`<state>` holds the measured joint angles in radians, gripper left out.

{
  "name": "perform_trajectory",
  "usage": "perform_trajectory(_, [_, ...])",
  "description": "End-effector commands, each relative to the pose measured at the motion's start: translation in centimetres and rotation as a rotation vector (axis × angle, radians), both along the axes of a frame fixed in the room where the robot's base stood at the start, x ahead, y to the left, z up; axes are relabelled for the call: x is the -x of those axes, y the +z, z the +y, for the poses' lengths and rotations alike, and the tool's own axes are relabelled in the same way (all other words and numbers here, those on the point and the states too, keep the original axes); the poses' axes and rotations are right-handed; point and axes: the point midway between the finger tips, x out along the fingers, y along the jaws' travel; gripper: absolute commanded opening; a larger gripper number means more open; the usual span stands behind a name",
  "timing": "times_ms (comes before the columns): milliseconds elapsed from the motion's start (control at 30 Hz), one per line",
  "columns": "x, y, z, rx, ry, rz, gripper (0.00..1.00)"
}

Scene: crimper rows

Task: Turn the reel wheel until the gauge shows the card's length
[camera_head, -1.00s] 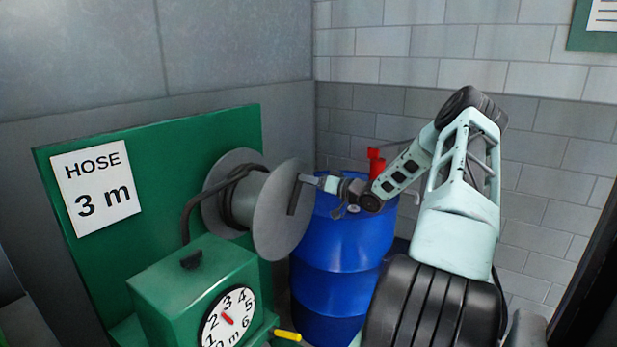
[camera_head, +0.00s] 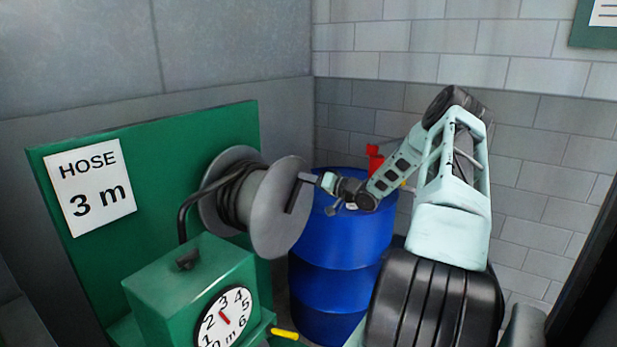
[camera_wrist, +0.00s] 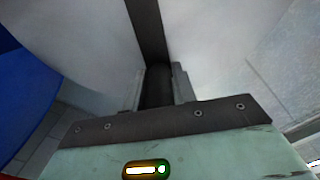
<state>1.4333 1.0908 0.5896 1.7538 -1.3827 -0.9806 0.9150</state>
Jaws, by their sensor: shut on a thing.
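The white card (camera_head: 92,187) on the green board reads "HOSE 3 m". The reel wheel (camera_head: 277,215) is a grey disc in front of a drum with black hose (camera_head: 232,195) wound on it. My gripper (camera_head: 312,179) is shut on the wheel's crank handle, at the upper right of the disc. In the wrist view the dark handle (camera_wrist: 157,88) sits between my fingers, with the dark crank arm (camera_wrist: 146,25) beyond it. The gauge (camera_head: 226,318) on the green box has a red needle pointing up and left, between 2 and 3; its lower edge is cut off.
A blue barrel (camera_head: 342,255) stands just behind and below my gripper, with a red object (camera_head: 374,158) behind it. The green box (camera_head: 190,285) stands below the reel. A yellow handle (camera_head: 285,334) sticks out beside the box.

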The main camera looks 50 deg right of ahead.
Motion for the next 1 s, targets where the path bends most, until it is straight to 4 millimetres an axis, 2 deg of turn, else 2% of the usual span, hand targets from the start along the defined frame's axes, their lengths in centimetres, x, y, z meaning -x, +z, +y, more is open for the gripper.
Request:
perform_trajectory(133, [-0.1, -1.3, -1.2, -0.127, -0.002, 0.014, 0.00])
perform_trajectory(267, [-0.1, -2.7, -2.1, -0.178, -0.002, 0.019, 0.00])
perform_trajectory(667, [0.0, -2.9, -2.4, -0.176, -0.004, 0.023, 0.00])
perform_trajectory(700, [0.0, -2.9, -2.4, -0.176, -0.004, 0.023, 0.40])
perform_trajectory(733, [0.0, -2.9, -2.4, -0.176, -0.003, 0.022, 0.45])
perform_trajectory(1000, [-0.1, -2.7, -2.4, -0.176, -0.003, 0.018, 0.45])
